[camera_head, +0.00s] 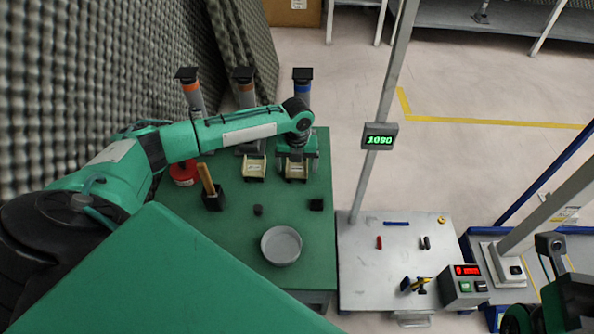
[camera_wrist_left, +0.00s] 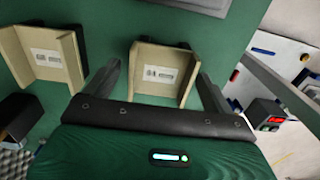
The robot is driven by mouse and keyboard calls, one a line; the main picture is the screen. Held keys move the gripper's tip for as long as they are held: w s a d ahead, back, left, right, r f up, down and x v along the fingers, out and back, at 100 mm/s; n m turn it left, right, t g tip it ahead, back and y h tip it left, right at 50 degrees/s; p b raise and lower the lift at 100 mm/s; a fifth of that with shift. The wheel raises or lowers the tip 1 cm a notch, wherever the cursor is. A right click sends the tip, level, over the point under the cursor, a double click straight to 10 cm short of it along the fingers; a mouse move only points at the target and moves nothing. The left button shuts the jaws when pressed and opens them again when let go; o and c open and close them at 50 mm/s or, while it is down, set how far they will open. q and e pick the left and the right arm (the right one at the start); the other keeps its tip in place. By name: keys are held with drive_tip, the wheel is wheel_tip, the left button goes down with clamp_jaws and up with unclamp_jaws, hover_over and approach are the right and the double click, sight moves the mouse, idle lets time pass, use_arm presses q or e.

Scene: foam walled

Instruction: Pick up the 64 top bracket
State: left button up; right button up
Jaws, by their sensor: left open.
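Two beige U-shaped brackets with white labels show in the wrist view. One bracket (camera_wrist_left: 160,88) lies between the fingers of my open left gripper (camera_wrist_left: 158,72); the other bracket (camera_wrist_left: 44,60) is to its left. The print on the labels is too small to read, so I cannot tell which is the 64 top bracket. In the head view my left gripper (camera_head: 296,157) is above the right-hand bracket (camera_head: 296,171) and partly covers it. The left-hand bracket (camera_head: 254,167) is uncovered. Part of my right arm shows at lower right; its gripper is not visible.
The green table (camera_head: 235,250) also holds a grey bowl (camera_head: 281,245), a dark holder (camera_head: 213,200) with wooden handles, a red round part (camera_head: 184,173) and small black blocks. Tall posts stand behind the brackets. A grey table (camera_head: 370,270) with small parts is to the right.

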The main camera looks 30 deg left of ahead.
use_arm(q)
drive_tip(key=shift+c, duration=0.2)
drive_tip(key=c, duration=1.1)
